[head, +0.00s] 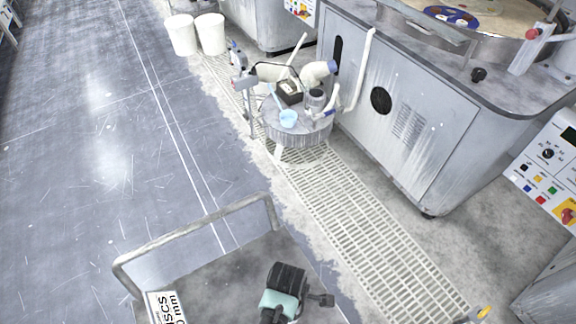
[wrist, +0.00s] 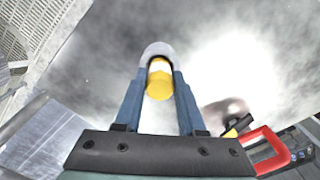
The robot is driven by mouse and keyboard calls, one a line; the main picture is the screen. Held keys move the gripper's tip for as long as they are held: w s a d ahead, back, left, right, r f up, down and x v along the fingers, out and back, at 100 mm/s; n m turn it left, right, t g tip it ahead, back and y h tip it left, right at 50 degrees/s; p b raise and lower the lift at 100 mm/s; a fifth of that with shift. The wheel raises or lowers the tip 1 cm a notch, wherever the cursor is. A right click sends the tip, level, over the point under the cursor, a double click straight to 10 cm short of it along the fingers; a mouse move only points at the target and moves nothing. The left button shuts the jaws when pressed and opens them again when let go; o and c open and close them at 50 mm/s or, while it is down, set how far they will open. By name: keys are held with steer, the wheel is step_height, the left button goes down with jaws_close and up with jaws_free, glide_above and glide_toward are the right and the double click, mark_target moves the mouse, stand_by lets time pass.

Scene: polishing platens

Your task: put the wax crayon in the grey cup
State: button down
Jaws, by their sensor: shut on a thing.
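My gripper (wrist: 158,75) is shut on the wax crayon (wrist: 159,82), a short yellow cylinder with a pale band, between its two blue-grey fingers. A pale grey rounded shape shows at the fingertips just beyond the crayon; I cannot tell what it is. In the head view a small yellow tip (head: 485,311) shows at the bottom right edge, seemingly the crayon at my gripper. A small grey cylinder (head: 316,99) stands on the round stool (head: 298,134); it may be the grey cup, but it is too small to be sure.
The stool also carries a dark box (head: 289,92) and a light blue item (head: 288,118). A grey machine cabinet (head: 380,110) stands right of it. Two white buckets (head: 196,35) stand behind. A cart tray with a rail (head: 195,232) is in front. The floor at left is clear.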

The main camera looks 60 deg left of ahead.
steer(key=shift+f, duration=0.2)
steer(key=c, duration=0.5)
jaws_free()
steer(key=shift+f, duration=0.1)
step_height(320, 180, up, 12)
